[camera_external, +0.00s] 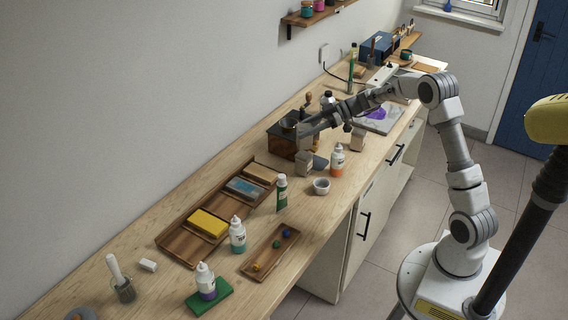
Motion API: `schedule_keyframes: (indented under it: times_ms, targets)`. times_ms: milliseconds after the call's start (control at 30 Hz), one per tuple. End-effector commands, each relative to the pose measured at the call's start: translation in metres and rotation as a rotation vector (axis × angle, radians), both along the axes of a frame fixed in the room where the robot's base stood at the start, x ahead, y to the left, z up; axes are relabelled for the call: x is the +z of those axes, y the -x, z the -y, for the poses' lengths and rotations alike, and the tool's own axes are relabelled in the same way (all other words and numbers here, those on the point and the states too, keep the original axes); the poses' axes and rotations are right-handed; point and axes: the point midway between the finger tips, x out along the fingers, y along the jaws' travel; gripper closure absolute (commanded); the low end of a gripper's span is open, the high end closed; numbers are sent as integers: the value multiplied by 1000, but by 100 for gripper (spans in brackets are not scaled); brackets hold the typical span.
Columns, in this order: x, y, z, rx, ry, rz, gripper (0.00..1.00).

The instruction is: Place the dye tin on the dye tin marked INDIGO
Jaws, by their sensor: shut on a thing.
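My gripper (304,131) is at the end of the arm, which reaches left over the middle of the bench. It is shut on a small grey piece, apparently the dye tin (304,145), just below the fingers. A grey-beige block-shaped tin (304,164) shows directly under it. I cannot tell whether the two touch or are apart. A similar grey-beige tin (358,140) stands further right, below the arm. No INDIGO marking is readable at this size, so I cannot tell which tin bears it.
A dark wooden box (282,146) stands just left of my gripper. A white bottle with an orange band (337,162), a small white cup (321,187) and a tube (282,193) stand nearby. A wooden tray (181,243) and more bottles occupy the nearer bench.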

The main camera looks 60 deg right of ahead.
Motion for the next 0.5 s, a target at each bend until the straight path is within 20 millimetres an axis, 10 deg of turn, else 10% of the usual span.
schedule_keyframes:
  times_ms: [500]
  targets:
    - [-30, 0, 0, 0, -1, 0, 100]
